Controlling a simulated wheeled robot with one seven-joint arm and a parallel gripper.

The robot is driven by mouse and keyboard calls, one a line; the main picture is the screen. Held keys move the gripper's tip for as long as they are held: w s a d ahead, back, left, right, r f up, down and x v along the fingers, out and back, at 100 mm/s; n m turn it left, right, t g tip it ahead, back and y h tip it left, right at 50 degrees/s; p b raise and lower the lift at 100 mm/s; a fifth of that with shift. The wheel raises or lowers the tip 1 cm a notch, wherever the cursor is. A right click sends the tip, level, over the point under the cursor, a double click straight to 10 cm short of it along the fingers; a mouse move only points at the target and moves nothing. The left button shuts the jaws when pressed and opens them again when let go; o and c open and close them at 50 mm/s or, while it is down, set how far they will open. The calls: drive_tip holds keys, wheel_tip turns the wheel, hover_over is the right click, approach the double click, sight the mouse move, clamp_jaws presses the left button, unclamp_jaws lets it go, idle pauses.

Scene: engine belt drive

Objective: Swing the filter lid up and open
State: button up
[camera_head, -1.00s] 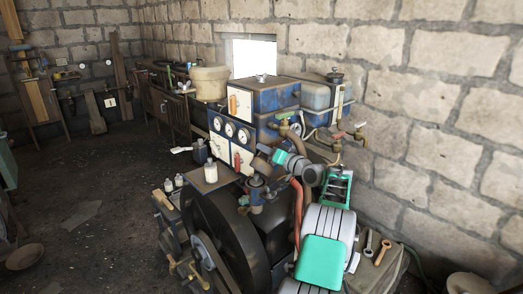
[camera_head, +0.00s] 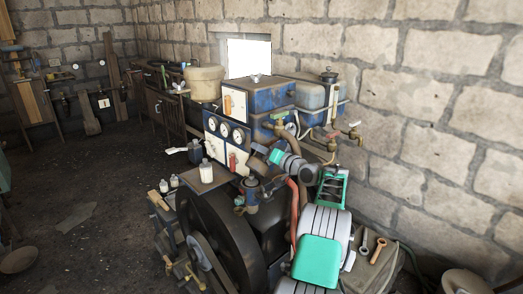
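A blue box (camera_head: 258,93) with a wing nut on its flat top stands at the back of the engine. It may be the filter housing; its lid (camera_head: 270,83) looks closed. A white front panel (camera_head: 235,103) on it carries an orange handle. My arm, white and teal, rises from the lower right and reaches left over the engine. My gripper (camera_head: 262,153) is at the arm's end, in front of the gauge panel and below the blue box, apart from the lid. Its fingers are small and dark, and I cannot tell their opening.
A gauge panel (camera_head: 226,143), brass taps (camera_head: 354,131) and a second blue tank (camera_head: 319,94) surround the box. A large dark flywheel (camera_head: 222,240) fills the front. Spanners (camera_head: 378,251) lie on the right. A stone wall closes the right side; the floor at left is mostly open.

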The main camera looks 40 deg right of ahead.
drive_tip(key=s+b, duration=0.2)
drive_tip(key=s, duration=0.5)
drive_tip(key=shift+s, duration=0.4)
drive_tip(key=shift+a, duration=0.1)
